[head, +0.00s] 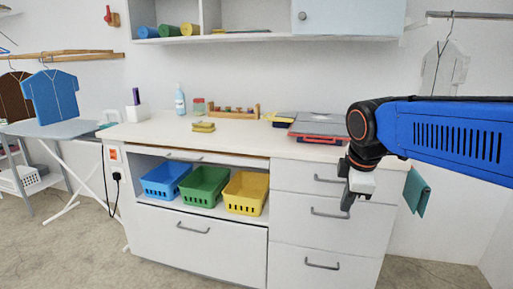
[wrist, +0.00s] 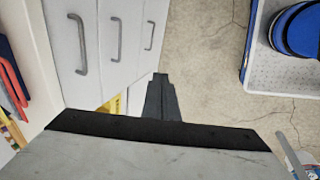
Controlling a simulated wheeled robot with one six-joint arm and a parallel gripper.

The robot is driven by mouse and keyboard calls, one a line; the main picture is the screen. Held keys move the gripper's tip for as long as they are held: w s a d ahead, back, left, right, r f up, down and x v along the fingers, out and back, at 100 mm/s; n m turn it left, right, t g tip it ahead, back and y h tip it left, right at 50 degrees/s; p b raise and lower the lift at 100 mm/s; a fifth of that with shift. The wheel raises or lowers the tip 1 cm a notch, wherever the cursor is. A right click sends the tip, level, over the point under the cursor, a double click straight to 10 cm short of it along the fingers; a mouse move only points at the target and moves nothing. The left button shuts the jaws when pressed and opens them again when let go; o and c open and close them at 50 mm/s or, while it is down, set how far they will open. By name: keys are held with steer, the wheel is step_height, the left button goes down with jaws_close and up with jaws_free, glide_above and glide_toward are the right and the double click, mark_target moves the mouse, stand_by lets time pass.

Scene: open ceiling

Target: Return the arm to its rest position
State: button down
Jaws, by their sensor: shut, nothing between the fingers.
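My arm comes in from the right of the head view, with a blue link and a black and orange joint. My gripper (head: 348,203) hangs at its end, pointing down, in front of the right-hand drawers (head: 310,211). In the wrist view my gripper (wrist: 160,80) shows as dark fingertips close together over the floor. It is shut and holds nothing.
A counter (head: 240,142) carries a bottle (head: 180,101), a sponge stack (head: 203,127) and a red-grey item (head: 318,124). Blue (head: 163,181), green (head: 203,187) and yellow (head: 246,193) baskets sit in its open shelf. An ironing board (head: 52,129) stands left. Floor in front is clear.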

steer(key=s+d+f+m, duration=0.2)
steer(key=s+f+m, duration=0.4)
steer(key=s, duration=0.3)
steer(key=s+d+f+m, duration=0.3)
steer(key=s+f+m, duration=0.3)
steer(key=s+m, duration=0.3)
steer(key=shift+s+d+t, duration=0.3)
steer(key=shift+s+d, duration=0.05)
steer(key=shift+s, duration=0.15)
